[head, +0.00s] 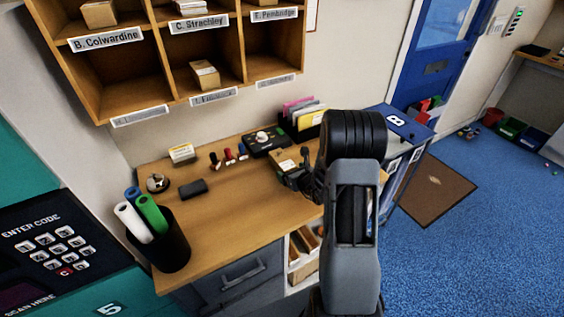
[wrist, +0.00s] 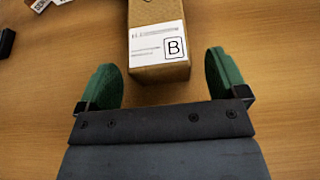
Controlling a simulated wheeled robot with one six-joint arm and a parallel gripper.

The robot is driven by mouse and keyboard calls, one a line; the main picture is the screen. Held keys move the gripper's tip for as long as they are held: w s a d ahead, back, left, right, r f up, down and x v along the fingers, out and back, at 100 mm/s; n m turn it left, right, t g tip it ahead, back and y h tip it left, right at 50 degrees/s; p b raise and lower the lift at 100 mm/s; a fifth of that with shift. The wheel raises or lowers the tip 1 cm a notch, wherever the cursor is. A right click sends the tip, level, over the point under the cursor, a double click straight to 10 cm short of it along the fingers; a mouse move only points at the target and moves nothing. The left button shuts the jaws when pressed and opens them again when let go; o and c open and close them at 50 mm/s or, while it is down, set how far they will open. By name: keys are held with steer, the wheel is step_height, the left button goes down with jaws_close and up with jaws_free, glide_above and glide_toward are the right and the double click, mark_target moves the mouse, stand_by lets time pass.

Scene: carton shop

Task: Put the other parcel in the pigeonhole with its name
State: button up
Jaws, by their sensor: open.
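A brown cardboard parcel (head: 284,160) lies on the desk in front of my gripper (head: 302,180). In the wrist view the parcel (wrist: 158,72) has a white label with a boxed "B"; the small print is unreadable. The green fingers of my gripper (wrist: 163,75) are open on either side of its near end, with gaps on both sides. The wooden pigeonholes (head: 152,57) hang on the wall. Their edge labels include B. Colwardine, C. Strachley and E. Pembridge; the lower labels are hard to read. Another parcel (head: 204,74) sits in the lower middle compartment.
The desk (head: 222,208) carries a black pot (head: 172,248) with rolls, a tape dispenser (head: 158,183), a dark block (head: 194,188), stamps (head: 229,156), a black device (head: 266,142) and a file holder (head: 302,120). The lower left and right compartments look empty. The desk's middle is clear.

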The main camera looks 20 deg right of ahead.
steer(key=shift+w+f, duration=0.3)
steer(key=shift+w, duration=0.35)
steer(key=c, duration=1.2)
steer(key=shift+r, duration=0.1)
